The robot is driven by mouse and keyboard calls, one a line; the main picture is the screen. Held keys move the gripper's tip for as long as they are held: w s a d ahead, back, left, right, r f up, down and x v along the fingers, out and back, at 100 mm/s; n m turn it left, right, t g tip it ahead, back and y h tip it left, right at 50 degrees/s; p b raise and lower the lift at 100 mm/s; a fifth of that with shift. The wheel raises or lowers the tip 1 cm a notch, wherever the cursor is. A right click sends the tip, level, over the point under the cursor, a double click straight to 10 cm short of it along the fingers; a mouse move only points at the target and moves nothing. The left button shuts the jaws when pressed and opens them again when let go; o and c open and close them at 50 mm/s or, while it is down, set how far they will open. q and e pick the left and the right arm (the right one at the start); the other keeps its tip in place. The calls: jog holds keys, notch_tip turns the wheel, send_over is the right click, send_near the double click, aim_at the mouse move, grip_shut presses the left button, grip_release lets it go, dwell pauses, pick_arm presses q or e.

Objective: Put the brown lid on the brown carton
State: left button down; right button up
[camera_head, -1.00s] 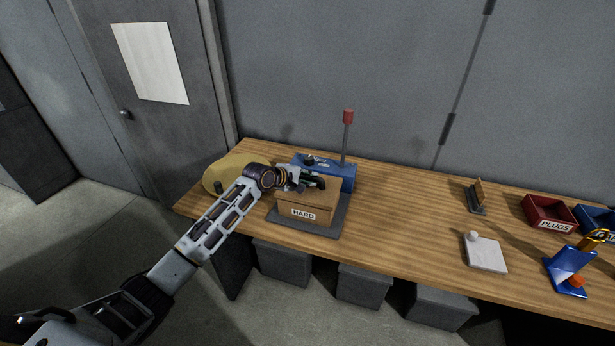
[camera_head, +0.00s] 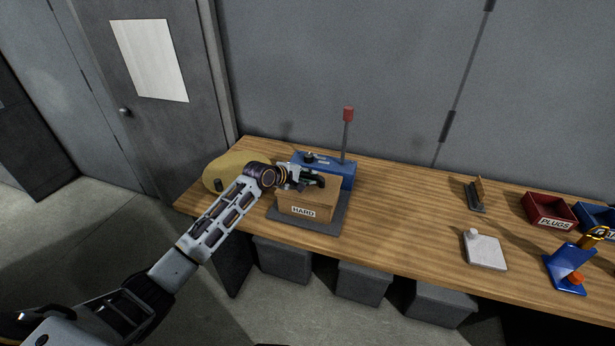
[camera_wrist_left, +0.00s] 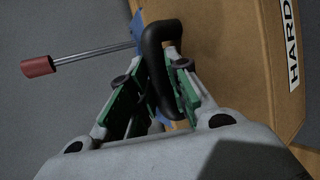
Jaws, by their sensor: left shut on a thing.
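The brown carton (camera_head: 306,209), labelled HARD, stands on a dark grey plate (camera_head: 330,222) on the bench. My left gripper (camera_head: 312,181) is over the carton's top and shut on the black handle (camera_wrist_left: 158,65) of the brown lid. In the left wrist view, the handle lies between the green finger pads, and a broad brown surface (camera_wrist_left: 225,60) with the HARD label lies beyond it. The lid is at the carton's top, largely hidden by the gripper. I cannot tell whether it is fully seated. My right gripper is not in view.
A blue device (camera_head: 340,172) with a red-knobbed lever (camera_head: 347,115) stands right behind the carton. A yellow rounded object (camera_head: 222,172) is to the left. A white block (camera_head: 484,252), red PLUGS bin (camera_head: 549,212) and blue stand (camera_head: 566,270) are to the right. The bench middle is clear.

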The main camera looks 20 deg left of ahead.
pick_arm(q)
jog(key=shift+f, duration=0.85)
dwell(1.2)
jog(key=c, duration=1.3)
grip_release()
jog(key=shift+o, duration=0.2)
jog(key=shift+s+a, duration=0.1)
jog(key=shift+s, duration=0.05)
jog(key=v, duration=1.1)
jog(key=shift+s+r, duration=0.25)
jog(key=shift+a, duration=0.1)
